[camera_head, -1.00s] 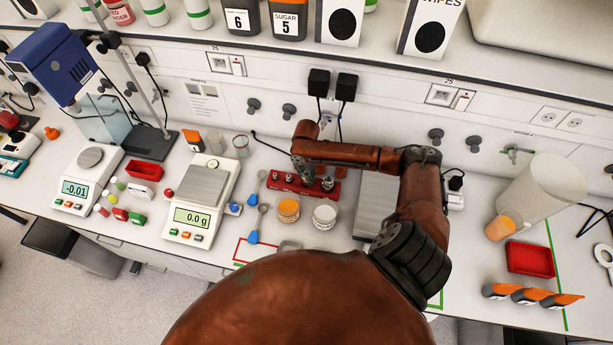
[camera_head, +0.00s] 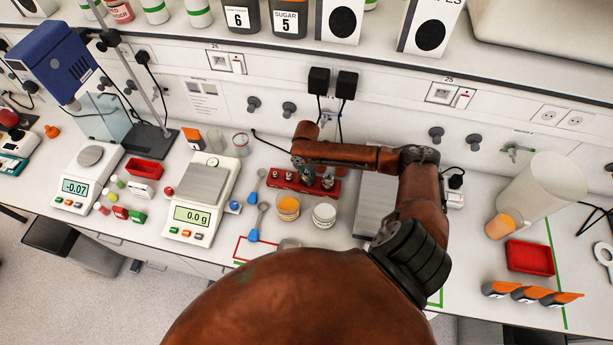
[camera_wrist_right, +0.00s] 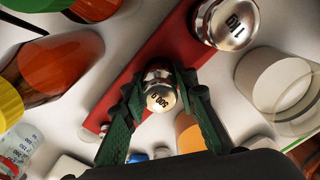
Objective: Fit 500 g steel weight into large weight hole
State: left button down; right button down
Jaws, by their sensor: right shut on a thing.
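The 500 g steel weight (camera_wrist_right: 160,98), marked "500 G", is between the green fingers of my right gripper (camera_wrist_right: 160,88) in the right wrist view. The gripper is shut on it. In the head view my right gripper (camera_head: 308,174) is over the red weight block (camera_head: 283,186), near the block's right part. The block also shows as a red bar (camera_wrist_right: 137,72) behind the weight in the wrist view. A larger 1 kg weight (camera_wrist_right: 232,25) is beside it at the block. The large hole is hidden, so I cannot tell how far in the weight sits. My left gripper is out of view.
An orange-topped jar (camera_head: 288,208) and a white-topped jar (camera_head: 324,215) stand just in front of the block. A balance (camera_head: 203,190) reading 0.0 g is to the left. A grey plate (camera_head: 375,205) is to the right, partly behind my arm. A spatula (camera_head: 258,222) lies in front.

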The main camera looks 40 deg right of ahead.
aim_at(306, 173)
jog(key=shift+f+p, duration=0.3)
jog(key=shift+f, duration=0.2)
dwell(0.9)
jog(key=shift+s+f, duration=0.1)
jog(key=c, duration=1.5)
grip_release()
jog(key=shift+f, duration=0.15)
jog(key=shift+o, duration=0.2)
notch_tip(306, 173, up, 12)
jog(key=shift+r, duration=0.1)
